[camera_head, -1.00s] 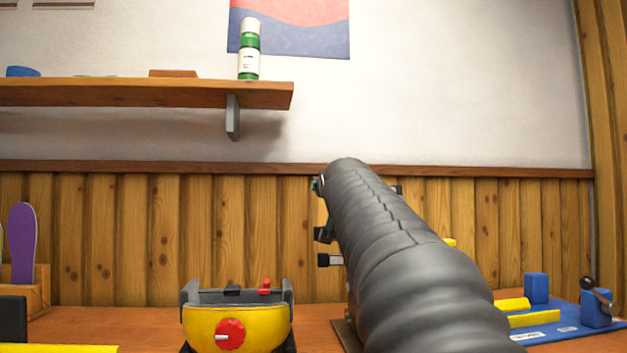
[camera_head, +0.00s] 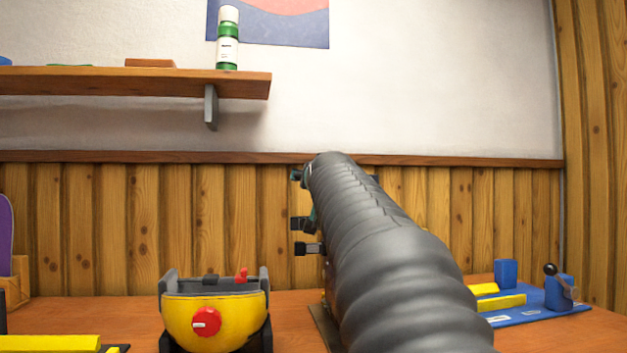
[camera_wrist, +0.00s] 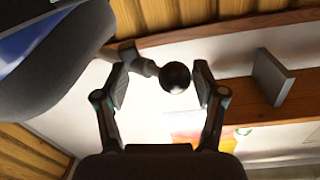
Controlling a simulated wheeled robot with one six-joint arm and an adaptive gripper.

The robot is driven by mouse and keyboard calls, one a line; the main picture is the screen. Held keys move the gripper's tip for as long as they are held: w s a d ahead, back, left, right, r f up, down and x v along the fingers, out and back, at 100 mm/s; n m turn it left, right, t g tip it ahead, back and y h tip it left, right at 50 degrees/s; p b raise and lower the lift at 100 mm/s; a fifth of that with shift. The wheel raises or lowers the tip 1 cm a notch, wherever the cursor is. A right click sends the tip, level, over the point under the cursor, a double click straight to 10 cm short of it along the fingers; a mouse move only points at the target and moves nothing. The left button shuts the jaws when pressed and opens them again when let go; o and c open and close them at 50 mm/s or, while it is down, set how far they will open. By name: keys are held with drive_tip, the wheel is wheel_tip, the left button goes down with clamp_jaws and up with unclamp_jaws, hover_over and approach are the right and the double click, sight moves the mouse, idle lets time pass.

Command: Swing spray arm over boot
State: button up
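In the wrist view, a dark ball knob (camera_wrist: 174,77) sits at the end of a grey rod (camera_wrist: 138,58), which looks like the spray arm. My gripper (camera_wrist: 161,90) is open, with the knob between its fingers, closer to the right finger. I see no clear grip on it. A large dark grey rounded shape (camera_wrist: 60,60) fills the upper left; I cannot tell whether it is the boot. In the head view my grey arm hides most of my gripper and what stands behind it. Small dark clip-like parts (camera_head: 306,248) stick out left of my arm.
A yellow device (camera_head: 230,318) with a red dial stands on the bench left of my arm. A blue mat (camera_head: 545,312) with yellow bars and blue blocks lies at right. A wall shelf (camera_head: 150,85) with a green-and-white bottle (camera_head: 228,38) is at upper left.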

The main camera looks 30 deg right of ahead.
drive_tip(key=shift+a, duration=0.25)
drive_tip(key=shift+s+a, duration=0.1)
drive_tip(key=v, duration=1.1)
drive_tip(key=shift+s, duration=0.3)
